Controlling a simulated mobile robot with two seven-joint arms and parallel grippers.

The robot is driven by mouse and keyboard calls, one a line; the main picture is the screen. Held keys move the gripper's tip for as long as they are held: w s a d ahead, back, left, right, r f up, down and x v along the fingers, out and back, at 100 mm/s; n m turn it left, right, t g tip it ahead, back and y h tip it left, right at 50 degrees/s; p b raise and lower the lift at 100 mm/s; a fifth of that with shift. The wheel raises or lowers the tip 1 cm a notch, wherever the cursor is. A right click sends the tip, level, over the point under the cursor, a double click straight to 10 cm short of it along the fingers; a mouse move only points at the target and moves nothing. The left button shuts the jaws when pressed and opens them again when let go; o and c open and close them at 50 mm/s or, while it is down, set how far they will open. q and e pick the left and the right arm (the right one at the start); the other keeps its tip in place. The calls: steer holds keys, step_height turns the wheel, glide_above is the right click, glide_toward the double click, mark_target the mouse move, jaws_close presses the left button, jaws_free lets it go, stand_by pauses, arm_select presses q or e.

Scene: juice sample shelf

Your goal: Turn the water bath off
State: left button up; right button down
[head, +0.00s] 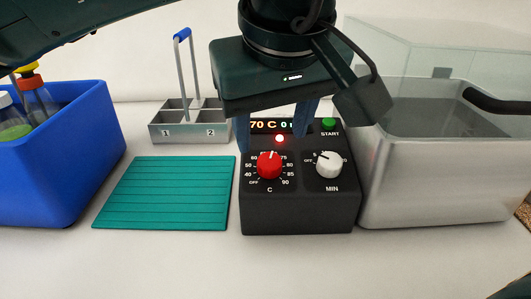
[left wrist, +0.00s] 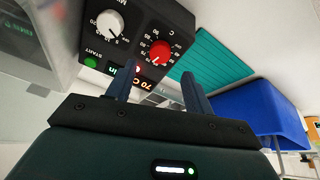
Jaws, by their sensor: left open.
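The water bath's black control box (head: 300,215) stands at the centre of the head view, beside its steel tank (head: 440,185). It carries a red C knob (head: 270,165) with its mark pointing up, and a white MIN knob (head: 329,165) with its mark toward the upper left. A red light (head: 280,138) is lit, and the display (head: 268,126) reads 70 C, partly hidden. A green START button (head: 329,124) is at the upper right. My left gripper (head: 274,134) is open and empty above the box's back. In the left wrist view, its fingers (left wrist: 158,72) are apart near the red knob (left wrist: 160,52).
A teal ridged mat (head: 165,195) lies left of the box. A blue bin (head: 60,160) with bottles is farther left. A metal rack (head: 190,132) with a blue-topped handle stands behind the mat. A clear lid (head: 430,50) stands over the tank. Table in front is clear.

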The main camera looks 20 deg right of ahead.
mark_target(269, 159)
arm_select(q)
steer(key=x, duration=0.6)
steer(key=shift+c, duration=0.2)
steer(key=c, duration=0.9)
